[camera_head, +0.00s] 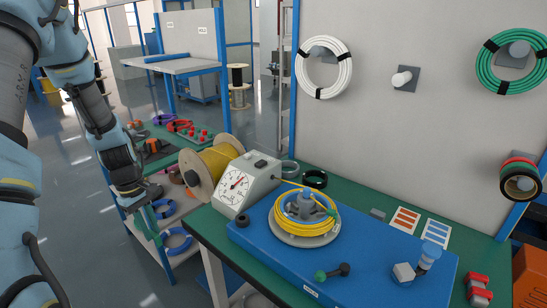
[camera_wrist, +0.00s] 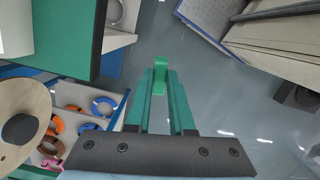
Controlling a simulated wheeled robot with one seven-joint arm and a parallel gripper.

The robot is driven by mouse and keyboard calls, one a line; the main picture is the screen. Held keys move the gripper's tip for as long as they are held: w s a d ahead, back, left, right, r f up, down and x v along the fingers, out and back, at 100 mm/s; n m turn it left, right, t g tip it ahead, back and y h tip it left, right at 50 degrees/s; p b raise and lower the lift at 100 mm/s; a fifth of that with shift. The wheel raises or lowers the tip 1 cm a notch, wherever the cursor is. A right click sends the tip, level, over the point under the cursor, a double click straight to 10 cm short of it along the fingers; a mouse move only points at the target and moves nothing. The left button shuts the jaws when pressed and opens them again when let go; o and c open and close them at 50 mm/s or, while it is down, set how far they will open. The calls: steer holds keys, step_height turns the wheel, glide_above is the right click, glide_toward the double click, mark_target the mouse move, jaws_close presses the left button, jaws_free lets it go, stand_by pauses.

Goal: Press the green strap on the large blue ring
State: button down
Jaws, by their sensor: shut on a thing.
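My gripper (camera_wrist: 160,78) is shut on a small bright green strap (camera_wrist: 160,68) at its fingertips. In the head view my gripper (camera_head: 156,238) hangs at the left, pointing down beside the lower shelf; the strap is hard to tell from the green fingers there. In the wrist view a blue ring (camera_wrist: 104,98) lies left of the fingers, apart from the strap. Which ring is the large one, I cannot tell for sure.
The green bench (camera_head: 205,222) stands right of my arm. It carries a wooden spool (camera_head: 220,156), a dial meter (camera_head: 238,182) and a blue plate (camera_head: 375,270) with a yellow cable coil (camera_head: 300,225). Orange rings (camera_wrist: 83,128) lie near the blue ones. Open floor lies below my gripper.

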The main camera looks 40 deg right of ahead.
steer(key=s+d+r+n+p, duration=0.1)
steer(key=d+r+n+p, duration=0.15)
steer(key=d+r, duration=0.45)
step_height(320, 180, up, 10)
steer(key=n+t+h+p, duration=0.15)
steer(key=n+p, duration=0.25)
steer(key=n, duration=0.6)
glide_above(284, 211)
steer(key=shift+y, duration=0.25)
steer(key=f+b, duration=0.7)
steer(key=shift+a+f+b, duration=0.35)
steer(key=shift+a, duration=0.05)
steer(key=shift+d+r+p, duration=0.1)
steer(key=shift+p, duration=0.3)
steer(key=shift+f, duration=0.25)
steer(key=shift+f+b, duration=0.85)
steer(key=shift+f, duration=0.45)
